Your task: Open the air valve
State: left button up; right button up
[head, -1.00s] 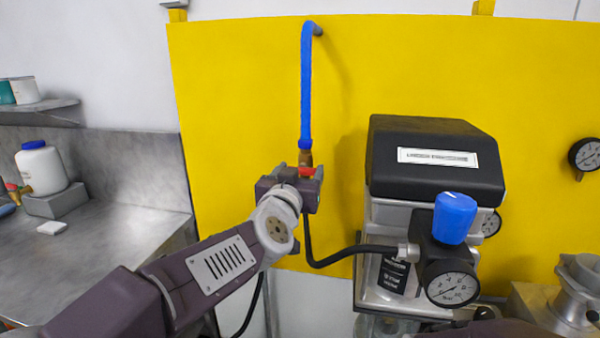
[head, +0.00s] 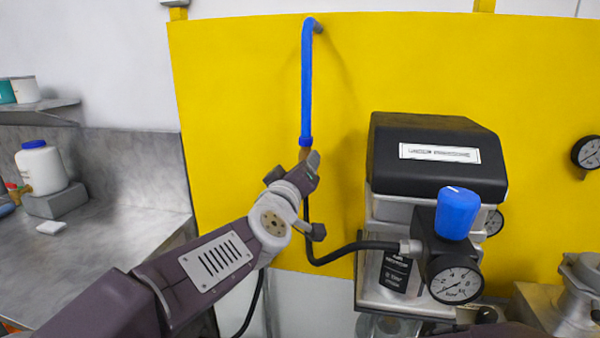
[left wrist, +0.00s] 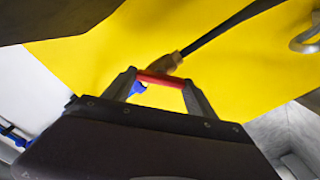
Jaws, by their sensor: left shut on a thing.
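The air valve shows as a brass body (head: 305,154) under the end of the blue hose (head: 307,85), in front of the yellow panel. In the left wrist view, its red handle (left wrist: 161,79) lies between the two fingers of my left gripper (left wrist: 160,92), beside the brass body (left wrist: 165,63). The gripper is shut on the handle. In the head view, my left gripper (head: 303,173) is at the valve, tilted, and hides the handle.
A black hose (head: 345,254) runs from below the valve to a regulator with a blue knob (head: 457,213) and a gauge (head: 455,281). A black-topped machine (head: 437,165) stands right of the valve. A steel bench (head: 110,225) is at the left.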

pick_arm(q)
jog(key=shift+f+n+b, duration=0.2)
jog(key=shift+n+b, duration=0.4)
jog(key=shift+n, duration=1.8)
jog(key=shift+f+n+b, duration=0.15)
jog(key=shift+n+b, duration=0.4)
jog(key=shift+n, duration=1.85)
jog(key=o, duration=1.4)
jog(key=shift+a, duration=0.1)
jog(key=shift+c, duration=0.2)
jog(key=shift+s+r, duration=0.1)
jog(key=shift+s, duration=0.05)
jog(key=s+a, duration=0.2)
jog(key=s, duration=0.6)
jog(key=shift+s+p, duration=0.4)
